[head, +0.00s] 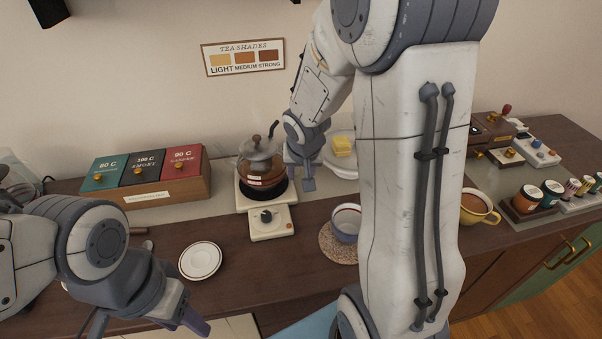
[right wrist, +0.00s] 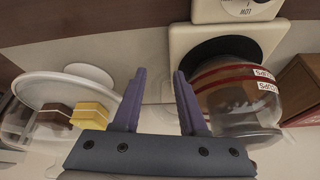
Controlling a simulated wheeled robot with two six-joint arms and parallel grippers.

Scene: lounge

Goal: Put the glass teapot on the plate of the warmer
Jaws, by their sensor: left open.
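The glass teapot (head: 262,166) has dark tea, red bands and a dark lid knob. It is over the black round plate (head: 284,195) of the cream warmer (head: 270,222); I cannot tell whether it rests fully on it. In the right wrist view the teapot (right wrist: 238,100) overlaps the plate (right wrist: 222,48) and lies just right of one finger. My right gripper (head: 307,180) is beside the teapot, fingers apart (right wrist: 155,105), with nothing visible between them. I cannot tell whether a finger touches the glass. My left gripper (head: 193,322) is open and empty near the counter's front edge.
A tea box (head: 168,187) with coloured lids stands left of the warmer. A dish with butter (head: 343,146) is behind to the right. A white saucer (head: 200,260) and a cup (head: 346,224) are in front. My right arm hides part of the counter.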

